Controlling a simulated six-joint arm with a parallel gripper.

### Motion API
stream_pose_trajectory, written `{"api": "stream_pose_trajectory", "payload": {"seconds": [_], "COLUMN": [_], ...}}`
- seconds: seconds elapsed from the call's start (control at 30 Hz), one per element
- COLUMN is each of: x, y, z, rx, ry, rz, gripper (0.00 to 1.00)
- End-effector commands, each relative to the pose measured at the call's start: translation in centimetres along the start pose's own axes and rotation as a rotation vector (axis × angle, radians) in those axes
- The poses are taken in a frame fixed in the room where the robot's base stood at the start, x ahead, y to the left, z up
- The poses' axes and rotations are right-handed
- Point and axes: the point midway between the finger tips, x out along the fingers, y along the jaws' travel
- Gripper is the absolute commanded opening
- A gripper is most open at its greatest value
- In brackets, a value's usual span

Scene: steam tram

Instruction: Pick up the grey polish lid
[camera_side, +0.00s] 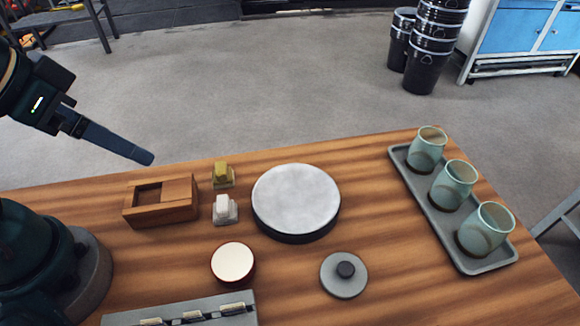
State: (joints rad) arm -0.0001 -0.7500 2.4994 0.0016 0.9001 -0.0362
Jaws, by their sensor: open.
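The grey polish lid (344,278) lies flat on the wooden table near the front middle. My gripper (146,157) is at the upper left, in the air, far from the lid. Its fingers point down and right. It looks empty, and one finger largely hides the other.
A large round white-topped disc (297,198) stands behind the lid. A grey tray (475,267) with three cups is at right. A grey rack (185,311) lies at the front.

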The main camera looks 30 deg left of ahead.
Motion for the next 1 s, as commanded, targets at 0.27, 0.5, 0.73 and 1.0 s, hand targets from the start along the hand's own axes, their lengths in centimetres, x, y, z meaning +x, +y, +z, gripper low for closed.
{"api": "stream_pose_trajectory", "payload": {"seconds": [0.27,0.5,0.73,1.0], "x": [-1.7,-0.5,2.9,8.2], "y": [1.0,5.7,13.2,23.2], "z": [-6.1,-11.0,-12.9,-9.2], "rx": [-0.117,-0.094,-0.011,0.161], "ry": [0.081,0.052,-0.011,-0.105], "rz": [0.012,0.07,0.122,0.156], "gripper": [1.0,1.0,1.0,1.0]}}
